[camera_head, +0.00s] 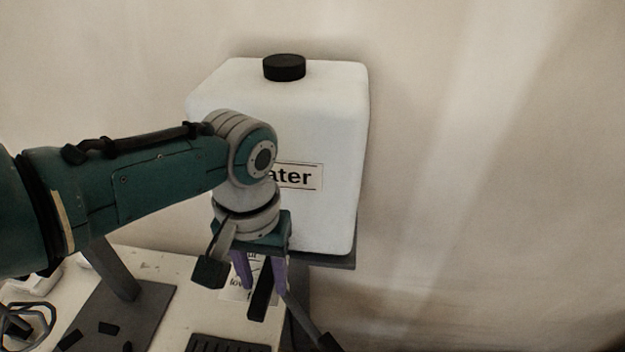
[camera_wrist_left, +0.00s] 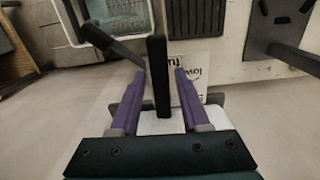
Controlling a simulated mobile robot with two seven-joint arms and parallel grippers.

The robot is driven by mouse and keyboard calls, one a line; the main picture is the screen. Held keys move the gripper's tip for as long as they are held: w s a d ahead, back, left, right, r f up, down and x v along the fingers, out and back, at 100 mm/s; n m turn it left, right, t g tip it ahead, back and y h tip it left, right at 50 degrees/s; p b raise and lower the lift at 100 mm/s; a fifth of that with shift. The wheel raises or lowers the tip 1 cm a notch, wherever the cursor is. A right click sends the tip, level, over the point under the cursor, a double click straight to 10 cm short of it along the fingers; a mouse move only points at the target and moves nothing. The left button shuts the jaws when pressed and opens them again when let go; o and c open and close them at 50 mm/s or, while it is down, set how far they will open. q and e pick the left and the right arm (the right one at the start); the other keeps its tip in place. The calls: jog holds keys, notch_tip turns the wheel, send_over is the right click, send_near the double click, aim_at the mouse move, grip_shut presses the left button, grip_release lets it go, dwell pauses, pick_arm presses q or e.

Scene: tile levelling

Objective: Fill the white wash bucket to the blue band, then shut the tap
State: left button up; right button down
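The white water container (camera_head: 330,120) stands at the back with a black cap and a partly covered label ending in "ater". My left gripper (camera_head: 258,275) is in front of its lower edge, pointing down. Its purple fingers (camera_wrist_left: 159,72) are apart, one on each side of an upright black bar (camera_wrist_left: 158,80), which looks like the tap lever; it also shows in the head view (camera_head: 261,290). Narrow gaps show between bar and fingers. A pale-rimmed tub (camera_wrist_left: 72,32), possibly the wash bucket, is cut off at the top of the wrist view. Blue band and water flow cannot be made out. My right gripper is out of view.
A dark slanted arm (camera_wrist_left: 115,43) lies left of the bar. A printed sheet (camera_wrist_left: 190,72) lies on the pale worktop (camera_head: 150,262). A ridged black tray (camera_head: 210,343) and a grey plate with an upright (camera_head: 150,310) are left of the gripper in the head view.

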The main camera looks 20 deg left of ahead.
aim_at(264, 283)
pick_arm(q)
jog(key=shift+o, duration=0.7)
jog(key=shift+r, duration=0.3)
notch_tip(264, 283, up, 9)
jog(key=p, duration=0.2)
jog(key=shift+r, duration=0.2)
dwell(6.2)
